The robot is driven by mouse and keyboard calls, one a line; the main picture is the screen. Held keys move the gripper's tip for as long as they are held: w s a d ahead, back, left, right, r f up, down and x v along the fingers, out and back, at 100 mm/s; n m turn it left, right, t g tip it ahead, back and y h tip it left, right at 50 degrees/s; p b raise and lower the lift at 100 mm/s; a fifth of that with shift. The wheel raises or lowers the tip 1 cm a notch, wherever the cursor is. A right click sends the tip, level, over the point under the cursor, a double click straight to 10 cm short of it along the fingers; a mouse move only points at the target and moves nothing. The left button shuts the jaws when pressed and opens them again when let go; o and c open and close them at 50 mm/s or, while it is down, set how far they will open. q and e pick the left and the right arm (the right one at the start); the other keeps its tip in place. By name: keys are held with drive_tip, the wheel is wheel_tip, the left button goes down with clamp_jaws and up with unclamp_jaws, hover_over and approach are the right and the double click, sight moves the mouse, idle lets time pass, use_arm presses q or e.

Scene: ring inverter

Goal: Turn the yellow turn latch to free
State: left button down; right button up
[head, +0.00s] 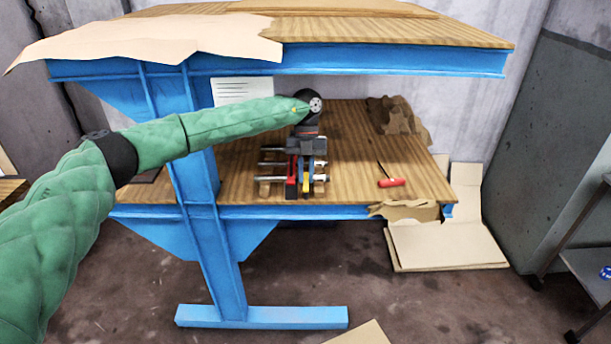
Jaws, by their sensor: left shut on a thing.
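My left gripper (306,148) reaches down over the ring inverter on the lower shelf of the blue bench. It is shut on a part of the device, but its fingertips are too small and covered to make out. The device shows a red part (291,180), a blue part and a yellow part (306,185), which looks like the yellow turn latch, just below my gripper. How the latch is turned cannot be told. Metal rods stick out of the device on the left. My right gripper is not in view.
A red-handled screwdriver (391,182) lies on the wooden shelf (350,150) to the right. A crumpled brown thing (395,116) lies behind it. Flat cardboard (445,247) lies on the floor at right.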

use_arm(q)
drive_tip(key=shift+w+r+n, duration=0.1)
drive_tip(key=shift+n, duration=0.2)
drive_tip(key=c, duration=1.4)
unclamp_jaws()
